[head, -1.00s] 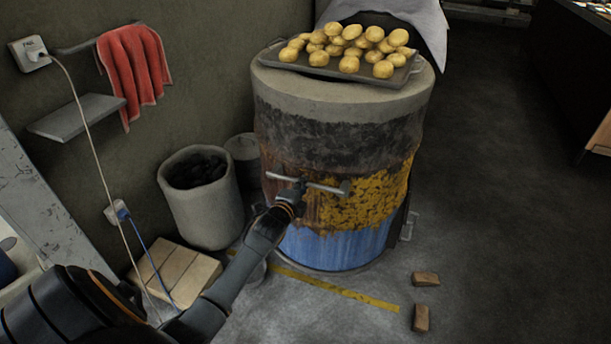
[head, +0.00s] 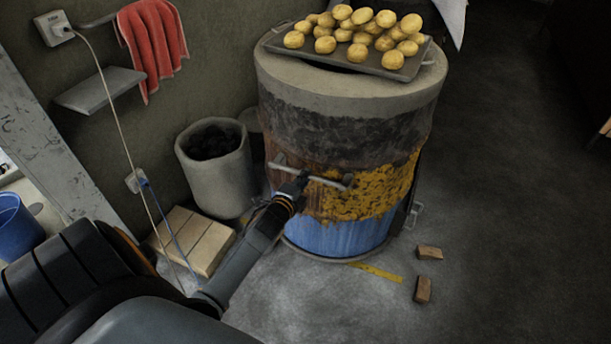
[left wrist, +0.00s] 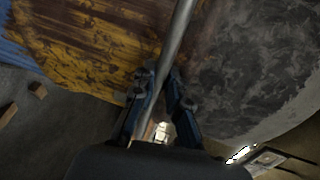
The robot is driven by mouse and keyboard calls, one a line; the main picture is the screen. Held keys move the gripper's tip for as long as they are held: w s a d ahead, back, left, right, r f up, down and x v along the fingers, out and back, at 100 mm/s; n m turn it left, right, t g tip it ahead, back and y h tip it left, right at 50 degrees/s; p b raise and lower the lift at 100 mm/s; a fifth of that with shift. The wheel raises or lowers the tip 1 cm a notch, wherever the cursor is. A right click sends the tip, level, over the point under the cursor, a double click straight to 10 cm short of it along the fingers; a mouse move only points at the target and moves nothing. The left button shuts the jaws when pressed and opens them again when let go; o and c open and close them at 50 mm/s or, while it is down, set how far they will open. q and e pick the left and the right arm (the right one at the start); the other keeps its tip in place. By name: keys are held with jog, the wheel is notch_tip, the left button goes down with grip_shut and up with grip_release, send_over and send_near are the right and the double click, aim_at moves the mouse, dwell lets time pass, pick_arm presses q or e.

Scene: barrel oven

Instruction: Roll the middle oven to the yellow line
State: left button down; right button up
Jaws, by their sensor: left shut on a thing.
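The barrel oven (head: 335,127) stands upright, grey on top, rusty and yellow in the middle, blue at the bottom. A metal handle bar (head: 333,182) sticks out from its front. My left gripper (head: 300,181) is shut on this bar. In the left wrist view, the fingers (left wrist: 161,84) are on both sides of the bar (left wrist: 178,38). The yellow line (head: 378,272) shows on the floor to the right of the oven's front edge. The oven's base meets the line and hides part of it. My right gripper is not in view.
A dark tray (head: 398,68) of potatoes lies on the oven. Two bricks (head: 430,253) (head: 423,289) lie at the right front. The floor at far right is clear.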

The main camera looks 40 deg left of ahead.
pick_arm(q)
jog(key=shift+s+a+f, duration=0.1)
jog(key=shift+s+f, duration=0.1)
jog(key=shift+f, duration=0.3)
jog(key=c, duration=1.3)
grip_release()
jog(key=shift+c, duration=0.2)
jog(key=shift+w+r, duration=0.1)
jog(key=shift+r, duration=0.05)
jog(key=v, duration=1.2)
